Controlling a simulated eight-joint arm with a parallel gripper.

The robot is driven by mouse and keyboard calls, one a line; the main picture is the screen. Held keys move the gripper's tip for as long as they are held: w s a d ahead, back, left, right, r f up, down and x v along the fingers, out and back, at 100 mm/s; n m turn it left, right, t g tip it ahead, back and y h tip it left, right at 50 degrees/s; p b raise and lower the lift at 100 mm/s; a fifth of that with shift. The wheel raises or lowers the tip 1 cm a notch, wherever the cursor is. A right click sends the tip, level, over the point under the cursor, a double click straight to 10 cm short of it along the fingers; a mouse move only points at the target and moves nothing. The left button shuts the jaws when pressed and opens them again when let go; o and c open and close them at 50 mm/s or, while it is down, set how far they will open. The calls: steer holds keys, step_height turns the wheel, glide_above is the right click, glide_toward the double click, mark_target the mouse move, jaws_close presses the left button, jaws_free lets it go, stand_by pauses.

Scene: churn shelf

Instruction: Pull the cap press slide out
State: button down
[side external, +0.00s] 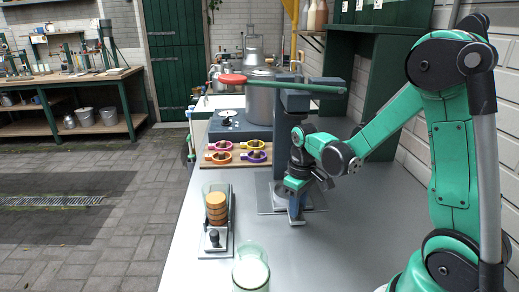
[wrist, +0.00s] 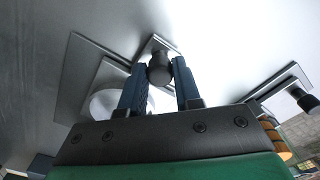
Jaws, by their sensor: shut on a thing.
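The cap press is a dark column (side external: 282,150) with a green lever (side external: 300,86) that ends in a red knob (side external: 233,79). Its grey base plate (side external: 264,190) lies on the bench. In the wrist view the slide (wrist: 156,42) is a thin metal strip with a black knob (wrist: 160,69) at its end. A pale round disc (wrist: 108,102) shows behind the left finger. My gripper (side external: 295,213) reaches down at the front of the press. Its blue fingers stand on both sides of the black knob and hold it. The fingers hide part of the slide.
A rail with stacked wooden discs (side external: 216,208) and a black knob (side external: 214,238) stands to the left. A glass jar (side external: 251,274) stands at the front. A board with several coloured rings (side external: 236,153) and a metal pot (side external: 261,103) are behind. The bench right of the jar is clear.

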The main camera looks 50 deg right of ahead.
stand_by(0.9)
steer(key=s+a, duration=0.8)
steer(key=shift+s+a, duration=0.15)
steer(key=c, duration=0.6)
jaws_free()
steer(key=shift+r, duration=2.8)
